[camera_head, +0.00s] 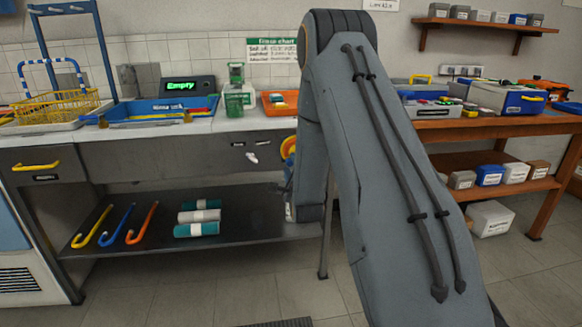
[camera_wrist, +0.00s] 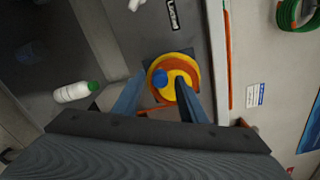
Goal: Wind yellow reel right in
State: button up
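The yellow reel (camera_wrist: 184,66) shows in the wrist view as a round yellow disc with an orange inner area and a blue knob (camera_wrist: 160,77) off its centre. It is mounted on the dark front panel. My gripper (camera_wrist: 159,87) has its two fingers apart, pointing toward the reel. The knob appears between the fingertips; I cannot tell whether either finger touches it. In the head view, a sliver of the reel (camera_head: 288,147) shows on the bench front, mostly hidden by my arm. My gripper is not clearly visible there.
A white bottle with a green cap (camera_wrist: 75,92) and a green coil (camera_wrist: 296,14) show in the wrist view. Under the bench, a shelf holds coloured hooks (camera_head: 138,226) and rolls (camera_head: 198,216). A wooden workbench (camera_head: 480,128) stands right. Open floor lies in front.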

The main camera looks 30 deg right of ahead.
jog(key=shift+s, duration=0.1)
jog(key=v, duration=0.7)
jog(key=shift+s, duration=0.3)
jog(key=shift+a, duration=0.15)
jog(key=w+d+n+b, duration=0.1)
jog(key=w+n+b, duration=0.2)
jog(key=n, duration=0.4)
jog(key=w+n+b, duration=0.3)
jog(key=n, duration=0.4)
jog(key=w+d+n+b, duration=0.1)
jog(key=w+n+b, duration=0.2)
jog(key=n, duration=0.4)
jog(key=shift+w+d+n+b, duration=0.15)
jog(key=shift+d+n+b, duration=0.15)
jog(key=shift+n+b, duration=0.15)
grip_shut()
